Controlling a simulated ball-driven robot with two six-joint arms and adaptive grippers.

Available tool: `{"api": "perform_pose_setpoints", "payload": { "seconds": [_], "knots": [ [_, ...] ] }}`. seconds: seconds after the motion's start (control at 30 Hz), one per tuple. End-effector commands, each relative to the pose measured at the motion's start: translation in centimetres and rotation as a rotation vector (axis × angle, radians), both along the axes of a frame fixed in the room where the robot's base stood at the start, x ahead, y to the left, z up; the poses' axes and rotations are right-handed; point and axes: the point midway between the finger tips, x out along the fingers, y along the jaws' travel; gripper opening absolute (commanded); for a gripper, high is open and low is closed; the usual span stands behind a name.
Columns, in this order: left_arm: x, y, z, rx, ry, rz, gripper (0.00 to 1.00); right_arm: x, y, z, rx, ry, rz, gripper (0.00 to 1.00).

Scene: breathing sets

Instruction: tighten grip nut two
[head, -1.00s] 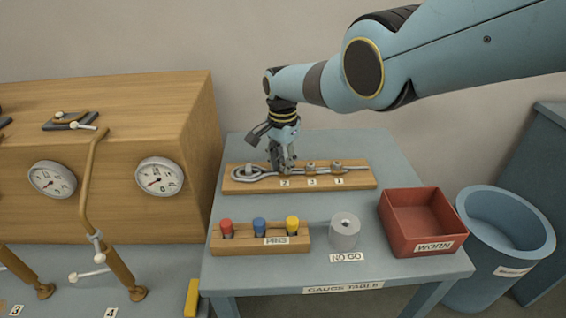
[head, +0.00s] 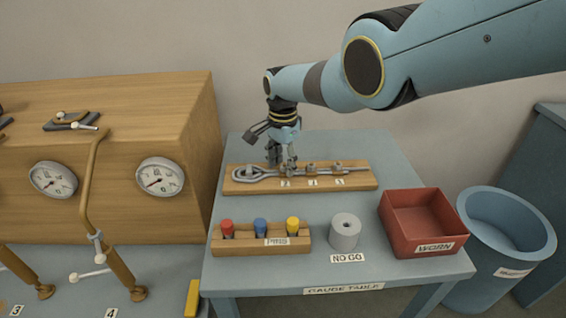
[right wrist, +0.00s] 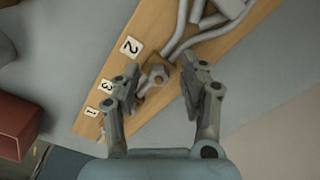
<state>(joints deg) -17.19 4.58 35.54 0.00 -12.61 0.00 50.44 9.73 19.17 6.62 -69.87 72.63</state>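A wooden board (head: 243,187) lies on the gauge table and carries a grey metal rod with a loop (head: 250,176) at its left end. Several small nuts sit along the rod above labels 2, 3 and 1. My right gripper (head: 282,158) points down over the rod near label 2. In the right wrist view its two fingers (right wrist: 160,75) are apart, with a hex nut (right wrist: 157,76) between them near label 2 (right wrist: 131,47). I see gaps beside the nut. In the head view the fingers partly hide that nut. My left gripper is in neither view.
In front are a wooden block with red, blue and yellow pins (head: 261,246), a grey NO GO ring (head: 345,232) and a red WORN bin (head: 423,222). A blue tub (head: 508,240) stands right of the table (head: 240,280). A wooden gauge cabinet (head: 110,120) stands left.

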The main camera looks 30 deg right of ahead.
Motion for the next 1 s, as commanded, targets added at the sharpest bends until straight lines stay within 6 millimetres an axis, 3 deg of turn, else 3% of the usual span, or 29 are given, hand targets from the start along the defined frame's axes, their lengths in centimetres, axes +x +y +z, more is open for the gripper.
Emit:
{"api": "perform_pose_setpoints", "payload": {
  "seconds": [0.27,0.47,0.57,1.0],
  "knots": [
    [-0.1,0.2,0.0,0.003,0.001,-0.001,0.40,-0.1,0.0,0.0,0.000,0.003,0.000,0.43],
    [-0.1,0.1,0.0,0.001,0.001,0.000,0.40,0.0,-0.1,1.1,-0.001,0.001,0.001,0.43],
    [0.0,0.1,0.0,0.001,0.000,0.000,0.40,-0.1,-0.1,2.2,-0.002,-0.001,0.001,0.43],
    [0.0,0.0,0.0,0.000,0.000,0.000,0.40,0.0,0.0,10.7,-0.001,-0.001,0.000,0.43]
  ]
}}
